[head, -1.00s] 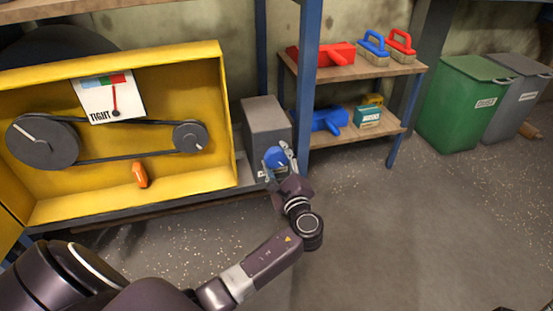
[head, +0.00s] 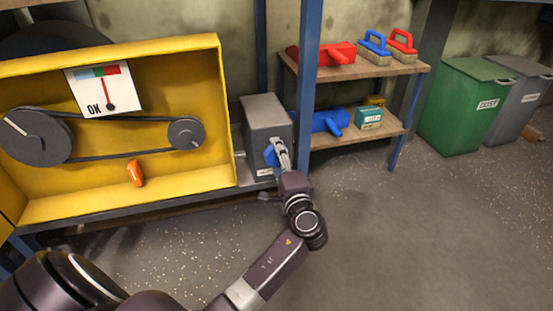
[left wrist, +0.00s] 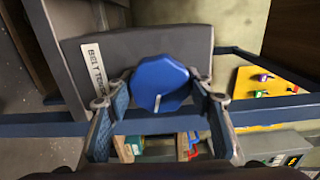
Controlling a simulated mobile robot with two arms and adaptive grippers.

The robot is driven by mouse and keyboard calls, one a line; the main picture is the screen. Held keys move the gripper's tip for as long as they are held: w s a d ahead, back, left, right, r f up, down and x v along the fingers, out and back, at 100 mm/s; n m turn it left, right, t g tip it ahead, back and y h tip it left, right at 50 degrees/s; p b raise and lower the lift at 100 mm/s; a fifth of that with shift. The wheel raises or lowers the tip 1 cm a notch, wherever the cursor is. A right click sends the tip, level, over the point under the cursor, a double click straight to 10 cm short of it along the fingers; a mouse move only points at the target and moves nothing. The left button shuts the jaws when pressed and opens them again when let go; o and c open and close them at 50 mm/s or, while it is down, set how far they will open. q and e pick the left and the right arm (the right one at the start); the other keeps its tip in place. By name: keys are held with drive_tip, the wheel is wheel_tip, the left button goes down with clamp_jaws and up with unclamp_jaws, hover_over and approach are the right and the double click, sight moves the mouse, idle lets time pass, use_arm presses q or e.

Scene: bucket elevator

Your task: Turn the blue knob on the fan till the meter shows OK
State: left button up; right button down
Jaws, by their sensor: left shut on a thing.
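The blue knob (head: 270,155) sits on the front of a grey box (head: 266,112) beside the yellow housing. My left gripper (head: 278,150) is shut on the knob. In the left wrist view the knob (left wrist: 160,80) lies between the two fingers, with a pale mark on its face. A label on the grey box reads "BELT TEN…", partly cut off. The meter (head: 104,88) in the housing reads "OK", and its needle stands nearly upright, tilted slightly left. My right gripper is out of view.
The open yellow housing (head: 222,120) holds two pulleys, a belt and an orange piece (head: 135,173). A blue post (head: 309,60) stands close right of the grey box. Shelves (head: 375,70) with tools and green and grey bins (head: 468,105) are further right. The floor in front is clear.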

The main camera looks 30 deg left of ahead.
use_arm(q)
drive_tip(key=shift+f, duration=0.15)
drive_tip(key=shift+n, duration=0.3)
drive_tip(key=o, duration=1.2)
drive_tip(key=shift+d, duration=0.1)
drive_tip(key=v, duration=1.2)
idle(0.6)
